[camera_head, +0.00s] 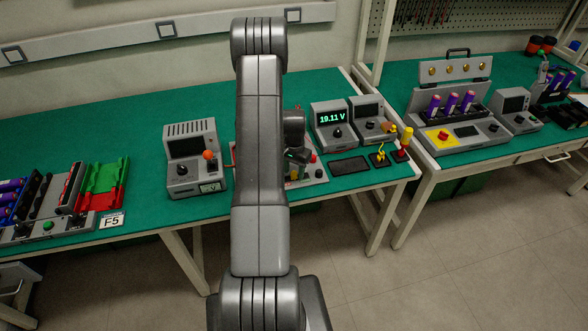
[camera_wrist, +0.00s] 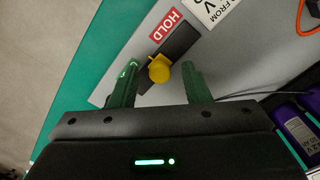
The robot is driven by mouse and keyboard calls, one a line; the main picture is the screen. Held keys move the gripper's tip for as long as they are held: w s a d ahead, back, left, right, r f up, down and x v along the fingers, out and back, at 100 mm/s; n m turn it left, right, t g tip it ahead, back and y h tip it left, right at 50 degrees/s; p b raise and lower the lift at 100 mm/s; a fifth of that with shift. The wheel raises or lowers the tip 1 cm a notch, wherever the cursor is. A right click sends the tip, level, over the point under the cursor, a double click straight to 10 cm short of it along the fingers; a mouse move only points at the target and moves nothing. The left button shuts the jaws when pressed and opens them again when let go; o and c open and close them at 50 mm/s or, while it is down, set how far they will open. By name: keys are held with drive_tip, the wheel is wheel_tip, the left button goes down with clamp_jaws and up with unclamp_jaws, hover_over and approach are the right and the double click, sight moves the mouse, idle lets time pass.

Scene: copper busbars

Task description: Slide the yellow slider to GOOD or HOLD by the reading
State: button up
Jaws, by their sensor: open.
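The yellow slider (camera_wrist: 159,70) sits partway along a dark slot (camera_wrist: 181,42) in a grey panel in the wrist view. A red HOLD label (camera_wrist: 165,25) lies beside the slot's upper part. A green label (camera_wrist: 130,67) near the lower end is mostly hidden by the left finger, so its word cannot be read. My gripper (camera_wrist: 160,65) is open, with one finger on each side of the slider; contact cannot be told. In the head view a meter display (camera_head: 332,118) reads 19.11 V. My arm hides much of the fixture there.
Purple cells (camera_wrist: 295,130) and an orange cable (camera_wrist: 308,20) lie at the right in the wrist view. In the head view a grey device (camera_head: 192,146) stands left of my arm, and a dark mat (camera_head: 348,166) lies right. Green table (camera_head: 90,140) is clear at the back left.

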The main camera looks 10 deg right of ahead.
clamp_jaws()
drive_tip(key=shift+a+b, duration=1)
drive_tip(key=shift+a, duration=0.65)
unclamp_jaws()
drive_tip(key=shift+a, duration=0.15)
drive_tip(key=shift+r, duration=0.15)
wheel_tip(320, 180, up, 14)
drive_tip(key=b, duration=0.2)
drive_tip(key=shift+f, duration=0.2)
